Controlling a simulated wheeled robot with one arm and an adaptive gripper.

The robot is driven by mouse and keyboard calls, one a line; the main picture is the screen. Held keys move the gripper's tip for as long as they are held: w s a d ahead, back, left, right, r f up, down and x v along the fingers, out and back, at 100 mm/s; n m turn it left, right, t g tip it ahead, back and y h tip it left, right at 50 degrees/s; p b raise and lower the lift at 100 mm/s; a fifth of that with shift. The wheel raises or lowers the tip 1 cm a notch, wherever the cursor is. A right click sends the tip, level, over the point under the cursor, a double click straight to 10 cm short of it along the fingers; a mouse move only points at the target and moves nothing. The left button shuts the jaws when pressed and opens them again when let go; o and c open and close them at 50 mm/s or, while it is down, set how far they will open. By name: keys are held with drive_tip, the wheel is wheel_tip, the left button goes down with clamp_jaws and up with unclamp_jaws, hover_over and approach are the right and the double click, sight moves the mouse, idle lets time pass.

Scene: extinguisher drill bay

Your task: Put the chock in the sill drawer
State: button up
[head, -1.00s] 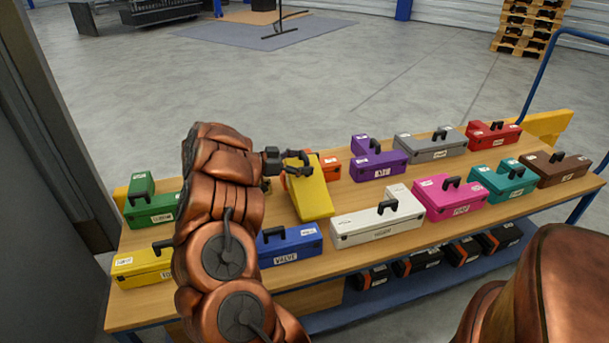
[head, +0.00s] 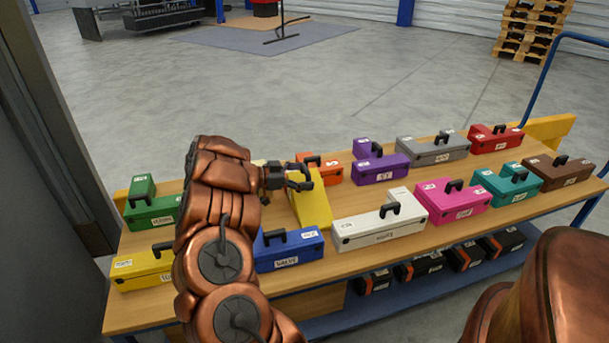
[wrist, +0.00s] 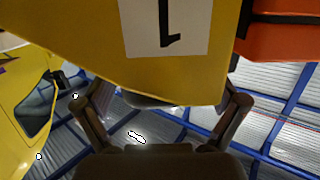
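The chock, a yellow wedge (head: 316,208), stands tilted among the toolboxes on the wooden bench, between the blue and white boxes in front and the orange box behind. My gripper (head: 301,178) is at its upper left part, with its fingers spread apart against the yellow. In the wrist view a yellow face (wrist: 110,50) with a white label fills the top and hides the fingertips. The knuckles of my gripper (wrist: 160,100) stand wide apart on either side of its lower edge. Whether the fingers press on the chock is unclear. I cannot identify the sill drawer.
The bench top (head: 220,285) is crowded. Near the chock are an orange box (head: 331,170), a blue box (head: 290,251), a white box (head: 375,230) and a purple box (head: 380,168). Black cases (head: 425,268) lie on the shelf below. Open floor (head: 340,90) lies beyond.

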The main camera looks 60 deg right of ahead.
drive_tip(key=shift+r, duration=0.1)
idle(0.3)
drive_tip(key=p+v, duration=0.3)
drive_tip(key=v, duration=0.9)
